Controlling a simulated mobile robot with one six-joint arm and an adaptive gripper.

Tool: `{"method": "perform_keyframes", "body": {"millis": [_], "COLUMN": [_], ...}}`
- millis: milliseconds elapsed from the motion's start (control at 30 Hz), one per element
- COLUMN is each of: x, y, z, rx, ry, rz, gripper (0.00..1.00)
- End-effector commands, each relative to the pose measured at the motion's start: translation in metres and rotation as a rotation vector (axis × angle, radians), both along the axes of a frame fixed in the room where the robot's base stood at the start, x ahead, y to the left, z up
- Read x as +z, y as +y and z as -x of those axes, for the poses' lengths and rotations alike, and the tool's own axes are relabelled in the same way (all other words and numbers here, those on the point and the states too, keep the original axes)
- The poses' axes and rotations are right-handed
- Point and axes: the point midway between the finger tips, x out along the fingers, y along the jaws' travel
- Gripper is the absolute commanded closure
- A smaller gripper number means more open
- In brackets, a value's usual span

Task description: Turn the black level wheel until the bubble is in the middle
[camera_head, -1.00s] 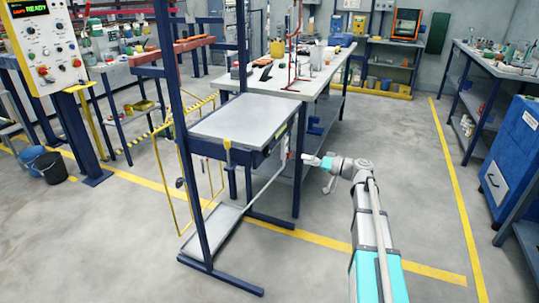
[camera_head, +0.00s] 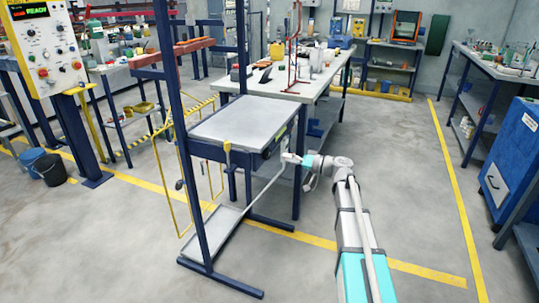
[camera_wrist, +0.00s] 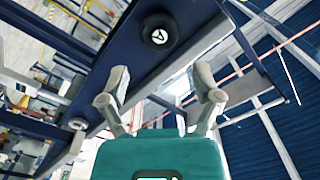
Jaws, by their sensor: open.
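The black wheel (camera_wrist: 160,32), round with a white triangular mark on its face, sits on a dark blue beam in the wrist view. My gripper (camera_wrist: 162,88) is open, its two grey fingers apart below the wheel in the picture, with nothing between them. In the head view my gripper (camera_head: 290,158) is at the right edge of the rack with the grey tray top (camera_head: 240,122).
A workbench (camera_head: 318,92) with containers and a red stand is behind the rack. A yellow frame (camera_head: 158,190) hangs at the rack's left. A blue cabinet (camera_head: 510,160) stands at the right. The floor (camera_head: 410,190) between is open.

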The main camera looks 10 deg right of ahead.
Motion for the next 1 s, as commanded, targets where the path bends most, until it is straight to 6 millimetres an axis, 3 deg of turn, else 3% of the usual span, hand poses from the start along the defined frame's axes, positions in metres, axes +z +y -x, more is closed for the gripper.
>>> {"method": "perform_keyframes", "body": {"millis": [300,500,967,1000], "x": [0.0,0.0,0.0,0.0], "y": [0.042,0.058,0.064,0.064], "z": [-0.025,-0.034,-0.037,-0.037], "rx": [0.001,0.0,-0.001,-0.001], "ry": [0.0,0.0,0.0,0.0], "rz": [0.0,0.0,0.0,0.0], "gripper": [0.18,0.18,0.18,0.24]}}
